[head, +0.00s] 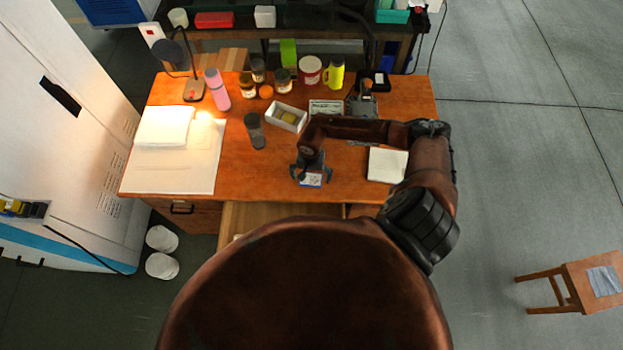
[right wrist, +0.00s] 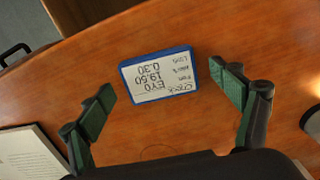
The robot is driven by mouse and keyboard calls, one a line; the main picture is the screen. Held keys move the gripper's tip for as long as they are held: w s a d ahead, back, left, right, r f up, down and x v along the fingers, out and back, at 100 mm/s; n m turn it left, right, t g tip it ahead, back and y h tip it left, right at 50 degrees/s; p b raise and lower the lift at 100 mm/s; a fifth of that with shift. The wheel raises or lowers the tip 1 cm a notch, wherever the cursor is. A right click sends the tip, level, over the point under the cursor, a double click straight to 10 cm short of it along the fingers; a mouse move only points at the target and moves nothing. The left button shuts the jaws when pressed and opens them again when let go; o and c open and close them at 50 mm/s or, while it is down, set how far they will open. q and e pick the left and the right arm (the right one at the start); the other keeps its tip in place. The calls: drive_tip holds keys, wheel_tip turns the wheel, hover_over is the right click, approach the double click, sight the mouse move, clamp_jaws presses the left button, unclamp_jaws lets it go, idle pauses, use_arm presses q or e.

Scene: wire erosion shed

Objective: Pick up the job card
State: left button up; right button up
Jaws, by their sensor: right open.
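The job card (right wrist: 157,74) is a white printed card with a blue border, lying flat on the orange-brown wooden desk near its front edge. It also shows in the head view (head: 311,180), partly covered by my gripper. My right gripper (head: 311,175) is above the card, pointing down. In the right wrist view its fingers (right wrist: 164,84) are spread apart, one on each side of the card, with bare desk showing between each finger and the card. Nothing is held. My left gripper is not in view.
A white pad (head: 387,165) lies right of the card. Jars, bottles and a lamp line the back. White papers (head: 165,127) cover the left end. Desk around the card is clear.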

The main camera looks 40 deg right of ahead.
drive_tip(key=shift+c, duration=0.3)
drive_tip(key=c, duration=1.2)
drive_tip(key=shift+r, duration=0.1)
